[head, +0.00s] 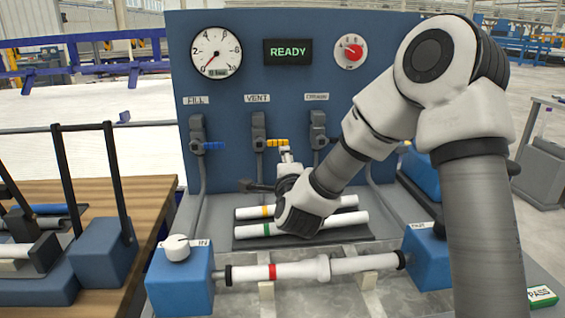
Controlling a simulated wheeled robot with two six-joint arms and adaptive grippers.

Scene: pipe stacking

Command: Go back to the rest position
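My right arm comes in from the right and reaches over the rig. My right gripper (262,186) is small and partly hidden by its own wrist, in front of the panel below the VENT valve; I cannot tell if it is open or shut. A white pipe with a yellow band (247,213) and one with a green band (248,231) lie side by side on a dark tray (362,239) beneath the wrist. A white pipe with a red band (295,270) spans between two blue blocks. My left gripper is not in view.
The blue panel (295,75) carries a gauge (216,53), a READY display (288,52), a red dial (350,51) and several valves. A left blue block (180,285) bears a white knob (177,247). A wooden table (150,195) with black-handled boxes stands left.

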